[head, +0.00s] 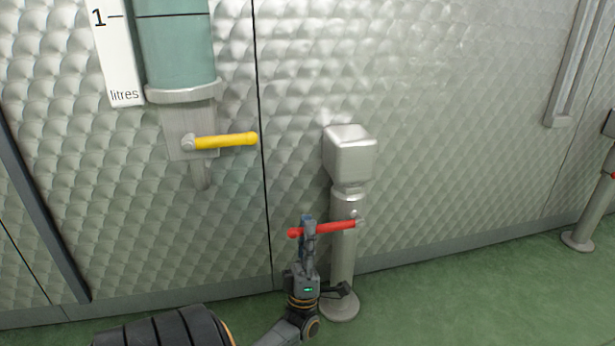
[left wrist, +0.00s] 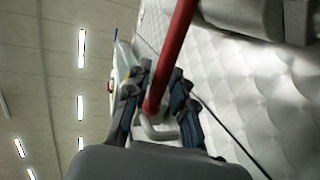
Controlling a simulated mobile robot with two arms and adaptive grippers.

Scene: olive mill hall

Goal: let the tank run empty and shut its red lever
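The tank (head: 178,50) hangs on the wall at upper left in the head view. Blue-green liquid fills its visible part; its top is out of frame. A yellow lever (head: 225,141) under it points right, above a grey spout (head: 201,175). The red lever (head: 340,227) sticks out to the left, nearly level, from a grey post. My left gripper (head: 308,226) points up at the red lever's free end. In the left wrist view the red lever (left wrist: 176,50) lies between its two fingers (left wrist: 162,85); whether they press on it is unclear. My right gripper is not in view.
The post (head: 342,262) carries a metal box (head: 350,155) and stands on the green floor (head: 450,290) near the quilted metal wall. A scale marked in litres (head: 122,60) is beside the tank. Another post (head: 592,215) stands at far right, with clear floor between.

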